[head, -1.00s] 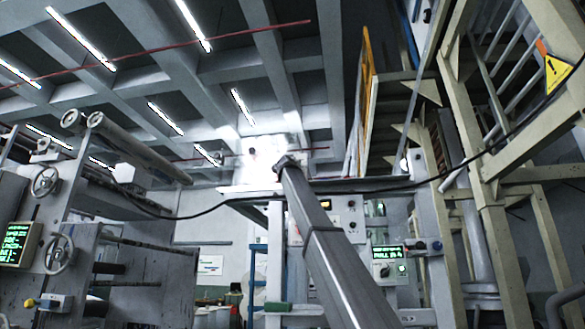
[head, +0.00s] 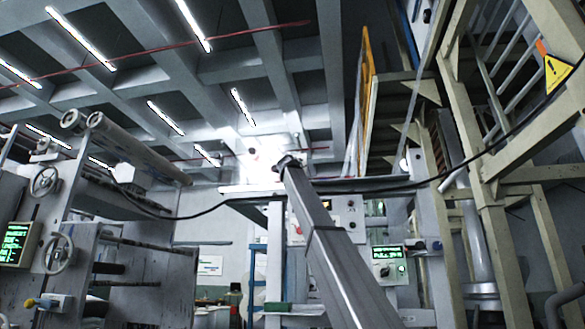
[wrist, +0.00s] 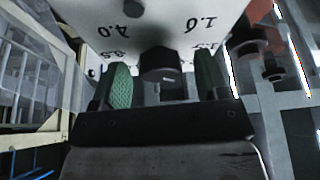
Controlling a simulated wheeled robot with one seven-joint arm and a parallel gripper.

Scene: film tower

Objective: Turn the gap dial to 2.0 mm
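The gap dial shows in the wrist view as a dark round knob (wrist: 160,64) on a white panel (wrist: 160,22). The panel's numbers appear upside down. My gripper (wrist: 163,85) is open, with one green fingertip pad on each side of the knob and a visible gap on both sides. I cannot tell which number the dial points at. In the head view my gripper (head: 289,161) is small and dark in front of a glaring bright panel (head: 265,152).
A control box with a green display (head: 387,253) stands right of my arm. A roller machine with handwheels (head: 45,181) and a green screen (head: 17,243) is at the left. Beige stair framing (head: 487,190) stands at the right. A black cable (head: 385,189) crosses behind my arm.

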